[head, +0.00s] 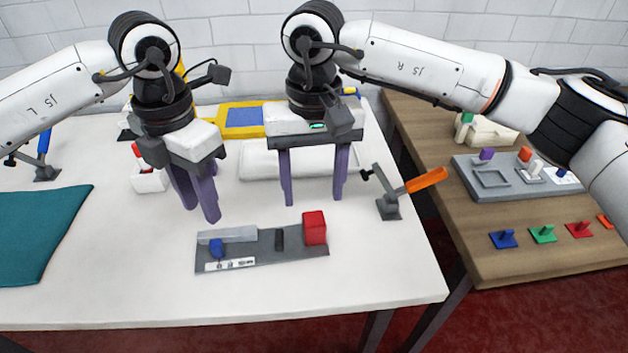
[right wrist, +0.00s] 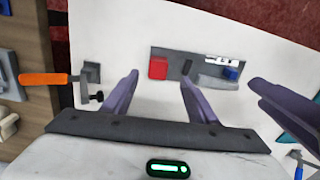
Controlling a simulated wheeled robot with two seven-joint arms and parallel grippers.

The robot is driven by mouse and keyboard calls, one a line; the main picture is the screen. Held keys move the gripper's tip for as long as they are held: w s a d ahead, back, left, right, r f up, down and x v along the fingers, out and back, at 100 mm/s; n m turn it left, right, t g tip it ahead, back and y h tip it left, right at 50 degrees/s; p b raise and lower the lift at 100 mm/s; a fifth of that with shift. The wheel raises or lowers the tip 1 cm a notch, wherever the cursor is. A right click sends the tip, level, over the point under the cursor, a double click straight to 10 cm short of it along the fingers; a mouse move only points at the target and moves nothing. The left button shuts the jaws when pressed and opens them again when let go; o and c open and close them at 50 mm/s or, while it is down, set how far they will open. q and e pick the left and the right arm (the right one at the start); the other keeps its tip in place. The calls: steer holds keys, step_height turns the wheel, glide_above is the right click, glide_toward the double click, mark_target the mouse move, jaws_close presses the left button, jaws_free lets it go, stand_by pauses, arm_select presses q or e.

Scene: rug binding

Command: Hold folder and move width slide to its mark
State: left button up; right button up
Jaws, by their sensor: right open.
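The folder fixture is a flat grey plate (head: 262,262) on the white table, also in the right wrist view. It carries a light grey bar, a red block (head: 315,228), a small dark block (head: 279,239) and a blue slide knob (head: 217,248) by a white marked scale (head: 230,265). In the right wrist view the red block (right wrist: 158,68) and blue knob (right wrist: 231,73) show too. My left gripper (head: 201,213) is above and behind the plate's left end, fingers apart, empty. My right gripper (head: 313,203) is open and empty, behind the plate's right end, touching nothing.
A clamp with an orange handle (head: 426,180) stands at the table's right edge. Teal cloth (head: 40,235) lies at left. A white roll (head: 262,160) and a yellow-blue item (head: 245,117) are behind. A wooden side table (head: 500,265) holds trays and coloured pegs. The table front is clear.

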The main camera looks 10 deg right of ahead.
mark_target(215, 243)
steer(key=shift+w+d, duration=0.15)
steer(key=shift+w, duration=0.05)
step_height(215, 243, down, 10)
steer(key=shift+r, duration=0.1)
stand_by(0.3)
steer(key=c, duration=1.3)
arm_select(q)
steer(key=shift+o, duration=0.6)
arm_select(e)
jaws_close()
arm_select(q)
step_height(215, 243, down, 10)
steer(key=n, duration=0.8)
steer(key=shift+f, duration=0.2)
